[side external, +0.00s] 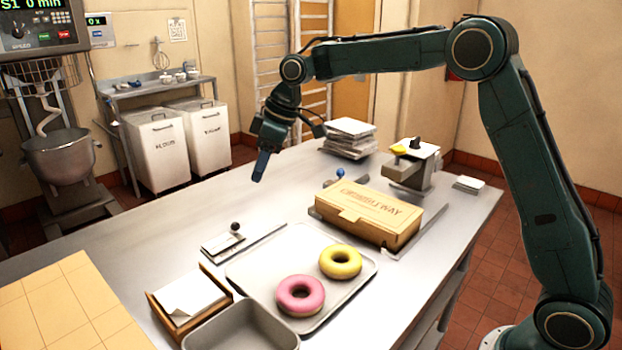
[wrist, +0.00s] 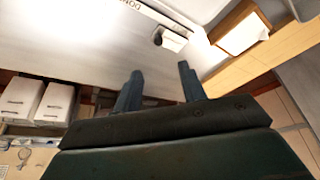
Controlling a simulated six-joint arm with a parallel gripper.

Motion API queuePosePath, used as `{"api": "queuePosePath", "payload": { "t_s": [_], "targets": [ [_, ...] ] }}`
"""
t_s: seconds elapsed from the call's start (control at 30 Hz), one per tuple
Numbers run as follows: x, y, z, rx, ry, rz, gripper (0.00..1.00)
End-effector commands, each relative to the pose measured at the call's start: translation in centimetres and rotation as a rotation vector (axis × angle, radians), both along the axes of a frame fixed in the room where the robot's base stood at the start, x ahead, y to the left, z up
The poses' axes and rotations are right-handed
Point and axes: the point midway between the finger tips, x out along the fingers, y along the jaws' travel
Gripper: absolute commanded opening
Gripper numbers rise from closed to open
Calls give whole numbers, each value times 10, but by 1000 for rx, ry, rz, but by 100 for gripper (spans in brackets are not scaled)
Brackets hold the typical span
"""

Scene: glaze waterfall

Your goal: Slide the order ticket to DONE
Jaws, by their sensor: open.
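The order ticket (side external: 222,243) is a small pale card at the left end of a thin rail (side external: 265,233) on the steel table. A dark round knob (side external: 235,227) stands at it. In the wrist view the ticket (wrist: 174,42) is a white block with the dark knob (wrist: 158,37) at its side. Upside-down lettering that seems to read DONE (wrist: 130,28) lies farther left along the rail. My gripper (side external: 260,166) is open and empty, well above the table and behind the ticket. Its two fingers (wrist: 160,80) show apart in the wrist view, not touching the ticket.
A tray (side external: 243,273) with a pink donut (side external: 300,295) and a yellow donut (side external: 340,262) lies in front of the rail. A wooden paper box (side external: 158,305) stands front left, a cardboard box (side external: 368,212) right. The table (side external: 150,235) behind the rail is clear.

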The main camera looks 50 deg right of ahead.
Motion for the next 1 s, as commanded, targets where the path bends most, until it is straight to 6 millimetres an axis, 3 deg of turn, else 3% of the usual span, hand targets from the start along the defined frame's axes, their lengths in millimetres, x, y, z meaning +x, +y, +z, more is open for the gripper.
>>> {"api": "queuePosePath", "payload": {
  "t_s": [0.2,0.67,1.0],
  "targets": [
    [14,2,-13,1,2,33,41],
    [17,6,-24,2,4,36,41],
    [28,18,-65,1,5,36,41]
  ]
}}
